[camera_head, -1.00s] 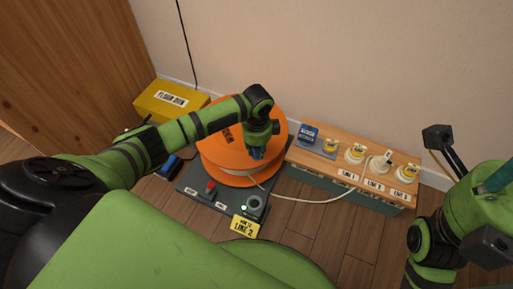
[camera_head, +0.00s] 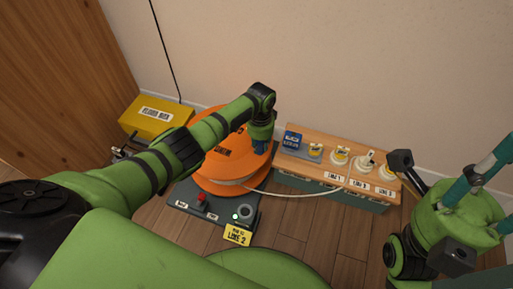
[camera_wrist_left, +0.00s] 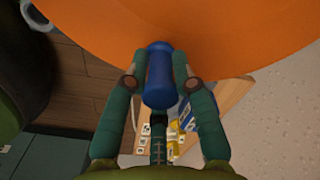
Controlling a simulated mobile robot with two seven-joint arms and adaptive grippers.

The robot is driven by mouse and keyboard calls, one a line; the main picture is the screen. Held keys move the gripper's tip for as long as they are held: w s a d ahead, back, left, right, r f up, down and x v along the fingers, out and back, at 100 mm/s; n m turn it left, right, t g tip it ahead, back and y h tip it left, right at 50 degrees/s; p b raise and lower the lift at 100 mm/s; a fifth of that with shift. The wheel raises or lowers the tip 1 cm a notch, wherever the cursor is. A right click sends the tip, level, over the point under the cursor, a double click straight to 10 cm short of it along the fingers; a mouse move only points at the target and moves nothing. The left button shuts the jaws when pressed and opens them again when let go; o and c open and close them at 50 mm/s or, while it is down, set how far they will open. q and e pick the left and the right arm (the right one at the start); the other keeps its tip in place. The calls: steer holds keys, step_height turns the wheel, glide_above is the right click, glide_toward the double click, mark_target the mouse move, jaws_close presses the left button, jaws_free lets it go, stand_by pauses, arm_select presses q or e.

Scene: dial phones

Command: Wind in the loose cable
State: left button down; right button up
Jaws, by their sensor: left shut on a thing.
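The orange reel (camera_head: 205,172) lies on a dark grey base (camera_head: 185,197) on the floor. My left gripper (camera_head: 262,140) is shut on its blue crank handle; in the left wrist view the handle (camera_wrist_left: 158,75) sits between both fingers. My left arm hides part of the reel's left side.
The bench holds several plugs and labels. A yellow box (camera_head: 155,115) stands by the wall. Wooden floor lies clear in front of the bench.

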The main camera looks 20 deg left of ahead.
arm_select(q)
steer(key=shift+w+d, duration=0.35)
steer(key=c, duration=1.1)
jaws_free()
steer(key=shift+a, duration=0.15)
step_height(320, 180, up, 12)
